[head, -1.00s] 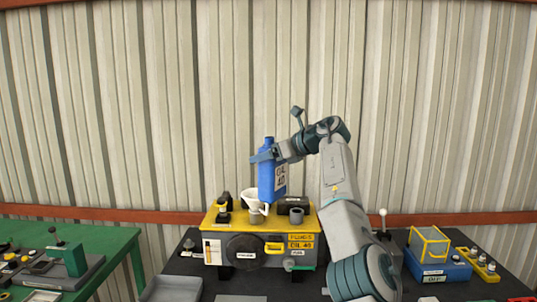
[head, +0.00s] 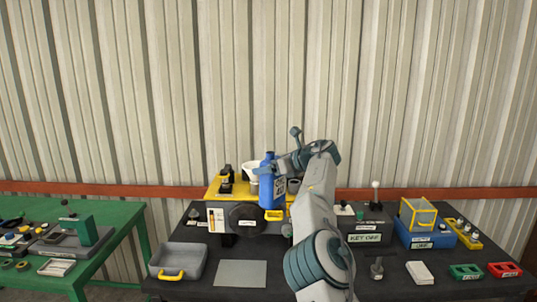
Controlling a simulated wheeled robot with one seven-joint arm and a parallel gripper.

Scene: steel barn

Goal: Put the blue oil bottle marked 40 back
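The blue oil bottle (head: 266,190) hangs upright in the head view, its white label facing out but too small to read fully. My gripper (head: 268,166) is shut on its upper part. The bottle overlaps the front of the yellow engine box (head: 220,188), just right of the white funnel (head: 251,171). Its lower end shows against the box's front face, apart from the table. My arm hides the box's right end and part of the table.
A grey tray with a yellow handle (head: 178,262) and a flat grey plate (head: 240,273) lie at the black table's front left. To the right are a KEY OFF box (head: 365,238), a blue box with a yellow frame (head: 425,236), and green (head: 466,272) and red (head: 504,270) holders.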

